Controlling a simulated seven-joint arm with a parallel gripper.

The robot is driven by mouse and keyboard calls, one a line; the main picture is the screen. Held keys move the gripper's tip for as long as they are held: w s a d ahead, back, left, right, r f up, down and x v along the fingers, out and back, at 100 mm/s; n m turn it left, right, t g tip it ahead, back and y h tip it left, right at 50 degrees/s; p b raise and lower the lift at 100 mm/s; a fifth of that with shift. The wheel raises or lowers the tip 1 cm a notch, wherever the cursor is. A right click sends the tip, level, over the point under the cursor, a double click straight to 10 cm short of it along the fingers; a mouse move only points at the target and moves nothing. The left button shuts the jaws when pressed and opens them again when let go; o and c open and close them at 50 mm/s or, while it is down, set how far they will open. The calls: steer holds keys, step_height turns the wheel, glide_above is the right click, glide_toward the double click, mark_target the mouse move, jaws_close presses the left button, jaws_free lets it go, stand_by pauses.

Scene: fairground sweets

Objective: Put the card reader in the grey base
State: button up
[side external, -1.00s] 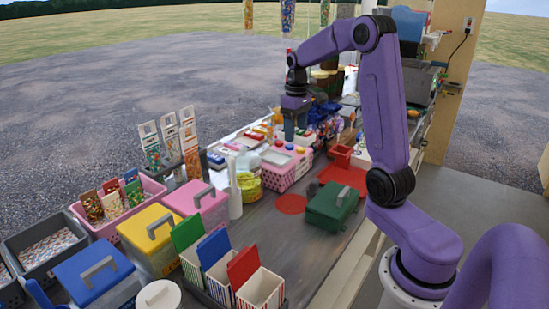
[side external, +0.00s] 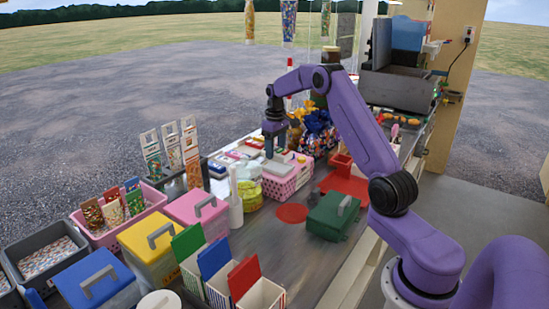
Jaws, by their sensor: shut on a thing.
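My gripper (side external: 273,151) points down over the back of the counter, beside and above the pink box. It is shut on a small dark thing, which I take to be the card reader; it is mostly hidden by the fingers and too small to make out. A pale grey, flat piece (side external: 278,169), possibly the grey base, shows on top of the pink box just below and right of the fingertips. I cannot tell whether the held thing touches it.
The pink box (side external: 290,187) stands by a yellow-green bundle (side external: 248,190) and a white upright roll (side external: 235,212). A green case (side external: 333,216) and red disc (side external: 292,213) lie in front. Lidded boxes (side external: 197,209) crowd the left.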

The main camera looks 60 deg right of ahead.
mark_target(275, 157)
steer(key=shift+w+d+f, duration=0.2)
steer(key=shift+w+f, duration=0.2)
steer(key=shift+f, duration=1.65)
steer(key=shift+f, duration=0.2)
